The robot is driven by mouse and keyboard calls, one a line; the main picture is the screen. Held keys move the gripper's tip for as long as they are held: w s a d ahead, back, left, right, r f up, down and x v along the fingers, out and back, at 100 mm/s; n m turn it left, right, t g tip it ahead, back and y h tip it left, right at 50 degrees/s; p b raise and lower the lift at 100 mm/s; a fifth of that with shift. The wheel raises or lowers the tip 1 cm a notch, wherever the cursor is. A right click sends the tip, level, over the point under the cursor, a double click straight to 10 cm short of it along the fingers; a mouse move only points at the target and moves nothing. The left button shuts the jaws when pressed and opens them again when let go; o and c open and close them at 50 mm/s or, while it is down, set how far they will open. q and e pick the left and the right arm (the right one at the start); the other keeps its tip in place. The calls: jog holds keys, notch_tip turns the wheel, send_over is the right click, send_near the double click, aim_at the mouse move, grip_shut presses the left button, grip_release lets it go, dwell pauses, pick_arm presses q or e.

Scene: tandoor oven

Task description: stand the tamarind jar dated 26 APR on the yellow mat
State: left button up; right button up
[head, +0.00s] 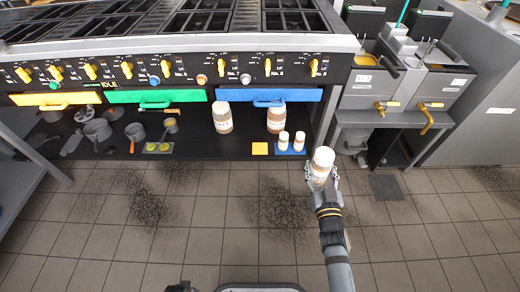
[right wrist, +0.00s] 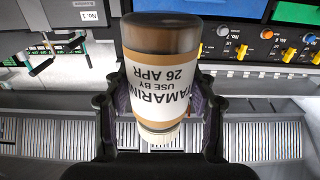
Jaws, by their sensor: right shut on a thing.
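My right gripper (head: 322,180) is shut on a jar with a white lid (head: 323,160), held above the floor in front of the shelf's right end. In the right wrist view my gripper's fingers (right wrist: 160,108) are on both sides of the jar (right wrist: 160,85). Its label reads TAMARIND, USE BY 26 APR, and appears upside down there. In the head view the lid is uppermost. The yellow mat (head: 260,149) lies bare on the black shelf, to the left of the held jar. My left gripper is not in view.
A blue mat (head: 291,152) with two small white-lidded jars (head: 283,139) adjoins the yellow mat's right. Larger jars (head: 222,117) stand behind on the shelf (head: 205,147). A green mat (head: 158,148) and pans are further left. The stove overhangs the shelf; a table leg is at right.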

jog(key=shift+w+r, duration=0.1)
jog(key=shift+r, duration=0.05)
jog(key=shift+w+a+r, duration=0.2)
jog(key=shift+w+r, duration=0.5)
jog(key=shift+w, duration=0.1)
jog(key=shift+w+d+r, duration=0.2)
jog(key=shift+w+r, duration=0.45)
jog(key=shift+w, duration=0.1)
